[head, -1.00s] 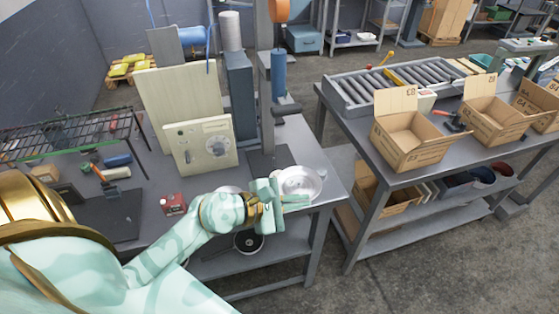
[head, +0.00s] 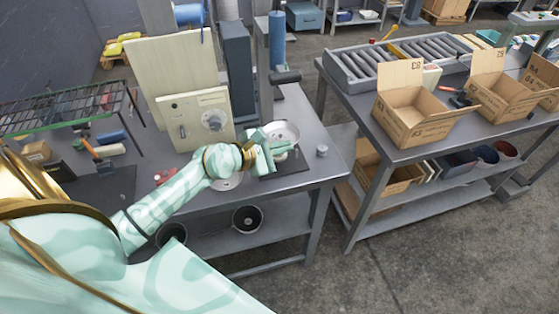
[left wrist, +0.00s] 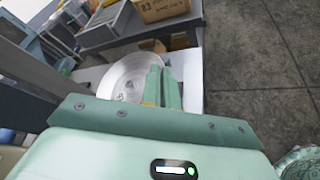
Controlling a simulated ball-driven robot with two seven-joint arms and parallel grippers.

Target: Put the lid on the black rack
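A shallow round silver piece, which I take to be the lid (head: 283,132), is beside my left gripper (head: 268,152) over the workbench. In the left wrist view the lid (left wrist: 122,80) lies left of the fingers (left wrist: 163,86), which are close together at its right rim; they appear shut on that rim, partly hiding it. The black rack (head: 60,118), a dark wire stand with a green front edge, stands at the far left of the bench. My right gripper is not in view.
Another round silver piece (head: 226,183) lies partly hidden under my left wrist. A small metal cylinder (head: 321,151) stands near the bench's right end. A cream panel with a dial (head: 200,120) and a grey column (head: 238,85) stand behind. Dark pots (head: 247,219) sit on the lower shelf.

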